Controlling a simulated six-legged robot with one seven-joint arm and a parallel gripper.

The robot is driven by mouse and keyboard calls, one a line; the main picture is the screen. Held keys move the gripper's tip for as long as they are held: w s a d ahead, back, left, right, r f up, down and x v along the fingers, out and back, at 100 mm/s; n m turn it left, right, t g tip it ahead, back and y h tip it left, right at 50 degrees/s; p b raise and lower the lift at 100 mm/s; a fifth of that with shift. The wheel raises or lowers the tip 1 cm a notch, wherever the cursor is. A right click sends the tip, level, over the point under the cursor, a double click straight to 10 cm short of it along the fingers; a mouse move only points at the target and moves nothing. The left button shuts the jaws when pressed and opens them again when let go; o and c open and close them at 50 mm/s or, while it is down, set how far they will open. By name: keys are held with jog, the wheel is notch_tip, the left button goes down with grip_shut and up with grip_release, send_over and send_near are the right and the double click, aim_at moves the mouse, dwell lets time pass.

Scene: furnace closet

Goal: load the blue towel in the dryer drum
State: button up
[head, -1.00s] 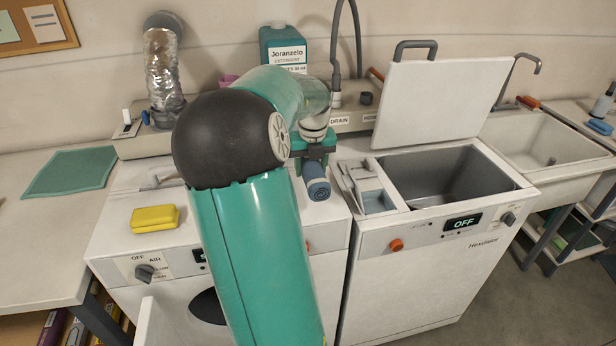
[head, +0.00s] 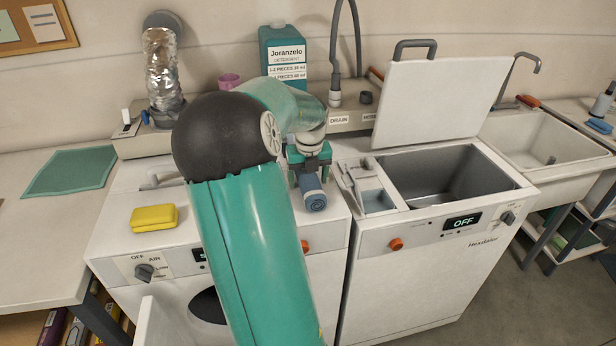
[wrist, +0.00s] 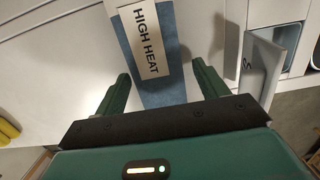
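The blue towel (head: 314,201) is a tight roll in my gripper (head: 309,165), over the front right of the dryer top. In the wrist view the towel (wrist: 163,92) lies between the two fingers (wrist: 162,72), and a white tag reading HIGH HEAT (wrist: 147,38) lies on it. The towel moves along with my gripper. The dryer (head: 120,245) is the left white machine. Its front door (head: 160,326) stands open at the lower left. The dark drum opening (head: 206,306) shows partly, the rest hidden by my arm.
A yellow sponge (head: 154,218) lies on the dryer top. The right machine (head: 400,290) has its lid (head: 440,100) raised and its display reads OFF. A detergent bottle (head: 285,55) and a purple cup (head: 229,81) stand behind. A teal cloth (head: 70,172) lies on the left counter.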

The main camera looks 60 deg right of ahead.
aim_at(309, 176)
notch_tip(309, 176, up, 12)
jog(key=s+a, duration=0.1)
jog(key=w+a+r+n+t+y, duration=0.1)
jog(key=w+a+n, duration=0.3)
jog(key=a+n, duration=0.75)
jog(key=w+a+n+t+y, duration=0.15)
jog(key=w+a+n, duration=0.25)
jog(key=a+n, duration=0.75)
jog(key=s+a+f+n+t, duration=0.1)
jog(key=s+a+n, duration=0.2)
jog(key=a+n, duration=0.8)
jog(key=s+a+f+n+t+h, duration=0.1)
jog(key=s+a+n, duration=0.2)
jog(key=a+n, duration=0.8)
jog(key=shift+s+a+n, duration=0.35)
jog(key=shift+a+n, duration=0.05)
jog(key=shift+a, duration=0.75)
jog(key=shift+h, duration=0.25)
